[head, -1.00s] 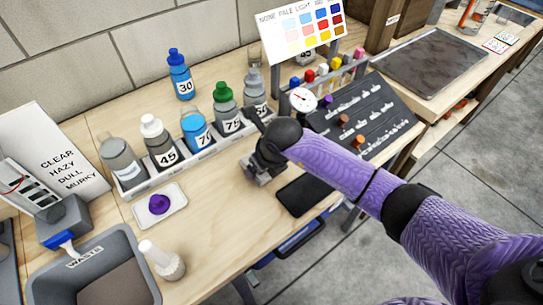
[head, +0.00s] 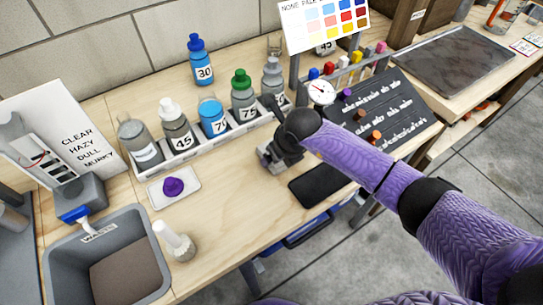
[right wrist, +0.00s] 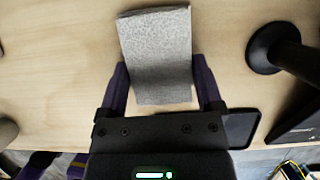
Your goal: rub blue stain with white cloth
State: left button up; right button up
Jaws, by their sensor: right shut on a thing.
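My right gripper (head: 275,158) is low over the middle of the bench, just in front of the bottle rack. In the right wrist view my right gripper (right wrist: 161,75) is shut on a pale grey-white cloth (right wrist: 155,40), which looks like a folded rectangular pad. The cloth lies between the two fingers, at or close above the wooden bench top; I cannot tell if it touches. No blue stain shows in either view; the cloth, gripper or arm may hide it. My left gripper is not in view.
A rack (head: 185,155) of numbered bottles stands behind the gripper. A black slab (head: 318,185) lies to its right. A purple lump sits on a white dish (head: 190,196). A grey waste bin (head: 60,275) and a white-topped bottle (head: 178,243) are at front left.

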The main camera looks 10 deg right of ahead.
jog(key=d, duration=0.1)
jog(key=w+d+b, duration=0.1)
jog(key=shift+d+f, duration=0.2)
jog(key=shift+d, duration=0.15)
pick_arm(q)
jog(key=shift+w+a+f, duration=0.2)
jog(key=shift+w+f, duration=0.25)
pick_arm(e)
notch_tip(320, 180, up, 6)
jog(key=p, duration=0.5)
jog(key=shift+d+r, duration=0.1)
jog(key=shift+r, duration=0.1)
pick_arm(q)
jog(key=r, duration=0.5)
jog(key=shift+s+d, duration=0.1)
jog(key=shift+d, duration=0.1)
pick_arm(e)
jog(key=shift+f, duration=0.1)
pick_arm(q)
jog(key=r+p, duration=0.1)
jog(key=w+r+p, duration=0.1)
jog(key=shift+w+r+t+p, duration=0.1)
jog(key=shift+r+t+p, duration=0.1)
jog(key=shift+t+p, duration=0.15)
pick_arm(e)
notch_tip(320, 180, up, 3)
jog(key=shift+f, duration=0.1)
